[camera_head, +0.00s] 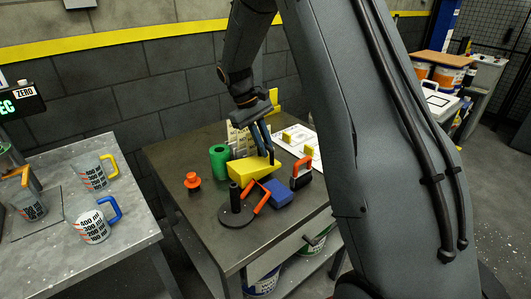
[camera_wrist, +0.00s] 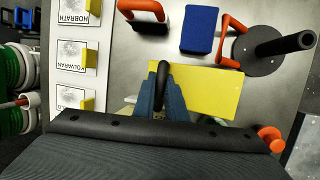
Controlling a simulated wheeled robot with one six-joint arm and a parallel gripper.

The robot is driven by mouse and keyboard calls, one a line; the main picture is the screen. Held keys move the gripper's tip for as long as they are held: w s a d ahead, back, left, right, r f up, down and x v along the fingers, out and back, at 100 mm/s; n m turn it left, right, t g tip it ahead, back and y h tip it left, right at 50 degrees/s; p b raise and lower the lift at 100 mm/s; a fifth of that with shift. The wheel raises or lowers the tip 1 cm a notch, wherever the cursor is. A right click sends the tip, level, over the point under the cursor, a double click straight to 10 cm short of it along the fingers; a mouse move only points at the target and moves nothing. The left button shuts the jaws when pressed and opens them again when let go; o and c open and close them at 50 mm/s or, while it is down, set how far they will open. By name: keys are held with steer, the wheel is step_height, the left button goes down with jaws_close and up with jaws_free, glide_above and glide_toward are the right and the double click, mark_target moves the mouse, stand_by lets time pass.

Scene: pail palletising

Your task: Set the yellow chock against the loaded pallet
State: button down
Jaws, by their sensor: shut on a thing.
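The yellow chock (camera_head: 247,168) is a wedge-shaped block on the dark metal table. My gripper (camera_head: 264,143) reaches down to it from above with dark blue fingers. In the wrist view, the fingers (camera_wrist: 161,92) are shut around a black loop handle at one end of the yellow chock (camera_wrist: 210,92). The chock appears to rest on or just above the table; I cannot tell which. At the back right, pails with orange bands (camera_head: 445,76) stand under a wooden board; I cannot tell whether this is the loaded pallet.
Beside the chock are a blue block (camera_head: 278,193), an orange-handled tool (camera_head: 301,174), a black round base with a post (camera_head: 236,214), a green roll (camera_head: 219,160) and an orange knob (camera_head: 192,182). Measuring jugs (camera_head: 93,224) stand on the left bench.

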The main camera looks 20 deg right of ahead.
mark_target(268, 161)
steer(key=shift+f+p, duration=0.3)
steer(key=shift+f, duration=1.2)
steer(key=c, duration=1.8)
jaws_free()
steer(key=b+v, duration=0.3)
steer(key=v, duration=0.8)
steer(key=shift+r, duration=0.4)
steer(key=shift+o, duration=0.6)
steer(key=s+a+f+m+t+y, duration=0.1)
steer(key=s+f, duration=0.2)
steer(key=s, duration=0.6)
steer(key=s+a+f+m+t+y, duration=0.1)
steer(key=s+f, duration=0.3)
steer(key=s, duration=0.4)
steer(key=s+a+f+m+t+y, duration=0.1)
steer(key=s+f, duration=0.2)
steer(key=s, duration=0.6)
steer(key=shift+s+f, duration=0.35)
steer(key=shift+f, duration=0.05)
